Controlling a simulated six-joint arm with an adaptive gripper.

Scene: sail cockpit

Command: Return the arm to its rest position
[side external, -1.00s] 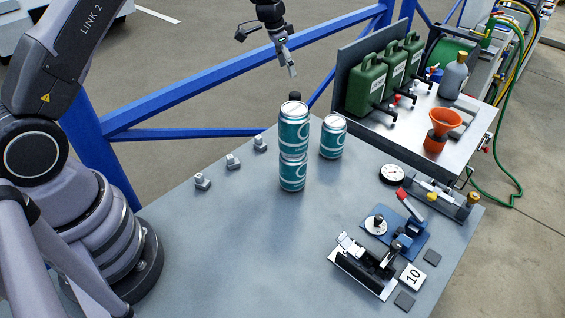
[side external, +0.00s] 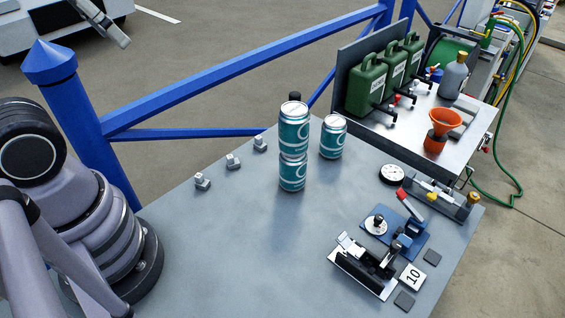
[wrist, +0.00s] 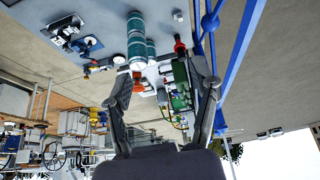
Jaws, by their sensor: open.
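My gripper (wrist: 163,82) is open and empty in the wrist view, with its two fingers spread apart. In the side view only a finger of my gripper (side external: 114,32) shows at the top left edge, high above and away from the table. One teal can (side external: 294,128) stands upright on another teal can (side external: 292,174), forming a stack on the grey table (side external: 235,235). A third teal can (side external: 333,137) stands alone to the right of and behind the stack. The stacked cans also show in the wrist view (wrist: 137,42), apart from my fingers.
A blue railing (side external: 240,72) runs behind the table, with a blue post (side external: 72,110) near my base. Green canisters (side external: 368,85) and an orange funnel (side external: 445,122) stand on a side bench. A clamp fixture (side external: 365,263) and a gauge (side external: 392,174) sit at the table's right.

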